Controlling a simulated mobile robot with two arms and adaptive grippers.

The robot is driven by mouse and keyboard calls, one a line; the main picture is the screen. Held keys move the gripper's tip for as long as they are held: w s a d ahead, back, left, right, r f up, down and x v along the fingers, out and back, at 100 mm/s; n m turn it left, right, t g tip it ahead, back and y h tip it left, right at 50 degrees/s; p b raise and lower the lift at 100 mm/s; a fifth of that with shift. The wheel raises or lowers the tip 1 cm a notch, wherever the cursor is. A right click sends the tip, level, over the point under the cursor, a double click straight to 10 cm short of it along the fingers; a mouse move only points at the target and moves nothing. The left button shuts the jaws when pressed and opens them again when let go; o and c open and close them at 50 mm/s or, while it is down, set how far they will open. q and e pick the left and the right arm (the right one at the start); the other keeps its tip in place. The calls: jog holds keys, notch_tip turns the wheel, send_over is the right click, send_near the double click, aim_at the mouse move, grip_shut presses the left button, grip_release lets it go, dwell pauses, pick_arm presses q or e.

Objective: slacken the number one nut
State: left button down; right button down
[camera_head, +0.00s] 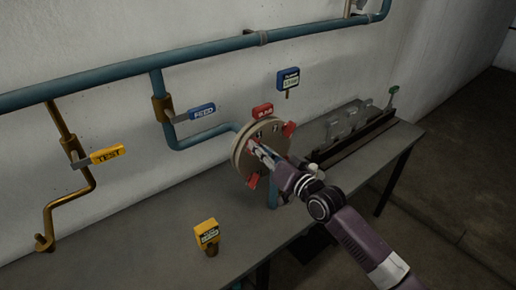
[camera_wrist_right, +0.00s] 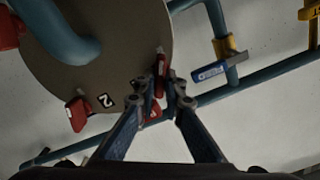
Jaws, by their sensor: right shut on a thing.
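A round grey flange disc (camera_head: 241,155) on the blue pipework carries several red nut handles around its rim. My right gripper (camera_head: 257,147) reaches it from the lower right. In the right wrist view the fingers of my right gripper (camera_wrist_right: 168,82) are closed on a red nut handle (camera_wrist_right: 160,66) at the disc's edge. A white label beside that handle is partly hidden, so I cannot read its number. Another red handle (camera_wrist_right: 77,114) sits apart, with a label "2" (camera_wrist_right: 105,100) beside it. My left gripper is not in view.
The grey bench (camera_head: 130,240) holds a yellow tagged piece (camera_head: 207,233) at the front and a long metal fixture (camera_head: 350,130) at the right. A yellow TEST handle (camera_head: 107,154) and a blue FEED handle (camera_head: 201,111) stick out from the pipes. The bench's left part is clear.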

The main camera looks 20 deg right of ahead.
jog(key=shift+n, duration=0.4)
jog(key=shift+s+a+n, duration=0.1)
jog(key=shift+a+n, duration=0.05)
jog(key=shift+n, duration=3.2)
jog(key=shift+a+n, duration=0.1)
jog(key=shift+n, duration=3.25)
jog(key=shift+f, duration=0.1)
jog(key=c, duration=2)
grip_release()
